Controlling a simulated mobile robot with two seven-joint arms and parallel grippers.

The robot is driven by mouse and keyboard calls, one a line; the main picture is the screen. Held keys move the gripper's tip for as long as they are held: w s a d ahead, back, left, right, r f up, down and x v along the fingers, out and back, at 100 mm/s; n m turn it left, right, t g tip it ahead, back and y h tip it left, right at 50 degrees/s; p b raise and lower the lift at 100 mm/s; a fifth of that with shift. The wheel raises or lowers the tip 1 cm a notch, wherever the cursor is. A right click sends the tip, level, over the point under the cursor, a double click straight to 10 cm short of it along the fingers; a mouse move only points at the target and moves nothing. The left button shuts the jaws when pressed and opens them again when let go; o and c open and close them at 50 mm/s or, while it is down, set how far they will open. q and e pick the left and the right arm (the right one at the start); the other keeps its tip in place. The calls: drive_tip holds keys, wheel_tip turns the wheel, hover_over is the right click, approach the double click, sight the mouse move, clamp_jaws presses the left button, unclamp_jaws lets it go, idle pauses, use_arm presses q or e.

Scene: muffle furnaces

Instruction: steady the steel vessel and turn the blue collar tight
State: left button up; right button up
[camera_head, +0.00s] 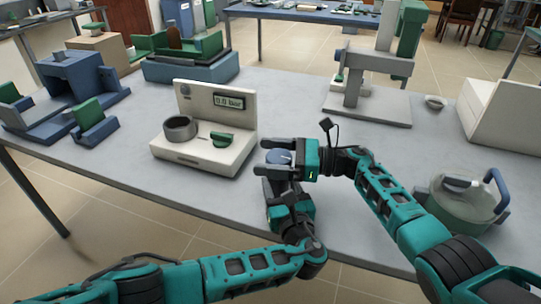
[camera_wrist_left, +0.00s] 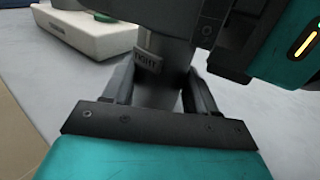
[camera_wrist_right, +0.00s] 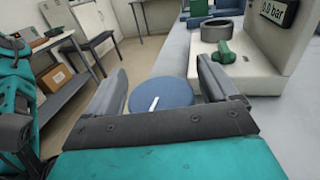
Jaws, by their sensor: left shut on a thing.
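The steel vessel (camera_wrist_left: 160,75) is a grey cylinder with a small label. My left gripper (camera_head: 275,184) is shut on it from the front, one finger on each side in the left wrist view. The blue collar (camera_head: 279,158) sits on top of the vessel and shows in the right wrist view (camera_wrist_right: 163,96) as a round blue disc with a white mark. My right gripper (camera_head: 266,157) is open, with its fingers on either side of the collar. In the head view the grippers hide most of the vessel.
A white station (camera_head: 185,153) with a grey ring, a green knob and a display reading 0.0 bar stands left of my grippers. A green lidded pot (camera_head: 460,205) is at the right. A press-like stand (camera_head: 368,105) is behind. Bare grey tabletop lies between them.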

drive_tip(key=c, duration=0.9)
drive_tip(key=shift+c, duration=0.2)
drive_tip(key=shift+f+m+t, duration=0.1)
drive_tip(key=shift+m+t, duration=0.2)
drive_tip(key=shift+t, duration=0.2)
drive_tip(key=shift+w+d+m+t+h, duration=0.15)
drive_tip(key=shift+m+t+h, duration=0.6)
drive_tip(key=shift+m+t, duration=0.85)
drive_tip(key=shift+w+d+m+t+h, duration=0.1)
drive_tip(key=shift+w+m+t+h, duration=0.15)
drive_tip(key=shift+m+t+h, duration=1.25)
drive_tip(key=shift+t+y, duration=0.45)
drive_tip(key=shift+t, duration=0.55)
drive_tip(key=o, duration=1)
drive_tip(key=shift+n, duration=0.3)
drive_tip(key=v, duration=1.2)
